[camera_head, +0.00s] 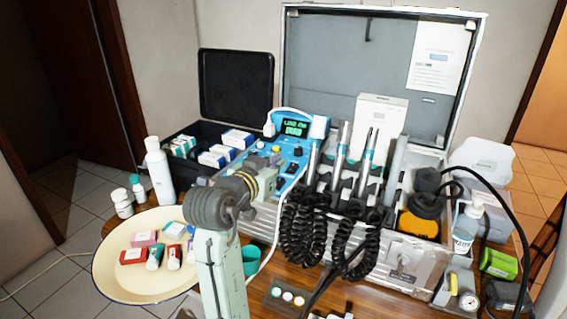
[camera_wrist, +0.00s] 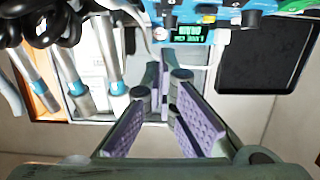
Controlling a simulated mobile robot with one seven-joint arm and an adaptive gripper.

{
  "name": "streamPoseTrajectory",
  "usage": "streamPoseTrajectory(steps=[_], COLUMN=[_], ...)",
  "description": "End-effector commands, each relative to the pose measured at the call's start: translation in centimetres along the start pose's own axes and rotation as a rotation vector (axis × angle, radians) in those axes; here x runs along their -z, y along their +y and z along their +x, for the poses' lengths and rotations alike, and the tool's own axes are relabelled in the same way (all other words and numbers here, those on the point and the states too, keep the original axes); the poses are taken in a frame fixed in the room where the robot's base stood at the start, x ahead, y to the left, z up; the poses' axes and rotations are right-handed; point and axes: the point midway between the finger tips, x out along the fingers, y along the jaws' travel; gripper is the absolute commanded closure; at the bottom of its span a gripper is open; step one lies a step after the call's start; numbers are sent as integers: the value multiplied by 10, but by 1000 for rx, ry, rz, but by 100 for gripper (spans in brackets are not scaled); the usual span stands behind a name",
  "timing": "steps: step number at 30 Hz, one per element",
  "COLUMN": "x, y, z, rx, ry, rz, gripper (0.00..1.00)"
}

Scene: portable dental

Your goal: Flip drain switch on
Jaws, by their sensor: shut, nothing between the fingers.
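The blue control panel (camera_head: 296,146) of the dental unit has a lit green display, knobs and small switches. I cannot read labels or tell which switch is the drain switch. My gripper (camera_head: 272,161) is shut and empty at the panel's left front and hides part of it. Whether it touches the panel is unclear. In the wrist view, which looks upside down, the lavender-padded fingers of my gripper (camera_wrist: 165,88) point toward the display (camera_wrist: 188,38). The blue panel (camera_wrist: 228,9) runs along the top edge there.
Several handpieces (camera_head: 365,157) with coiled black hoses (camera_head: 302,222) stand right of the panel. An open black case (camera_head: 236,84) with small boxes is behind left. A cream tray (camera_head: 112,274) with small packs is at left. A silver case lid (camera_head: 330,60) rises behind.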

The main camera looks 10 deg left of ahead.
Motion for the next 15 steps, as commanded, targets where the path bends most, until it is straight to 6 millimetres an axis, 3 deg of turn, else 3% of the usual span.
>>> streamPoseTrajectory(steps=[6, 15], x=[-4, -4], y=[-1, 0], z=[-30, -36], rx=[3, 2], ry=[3, 1], rz=[1, 1], gripper=[100, 100])
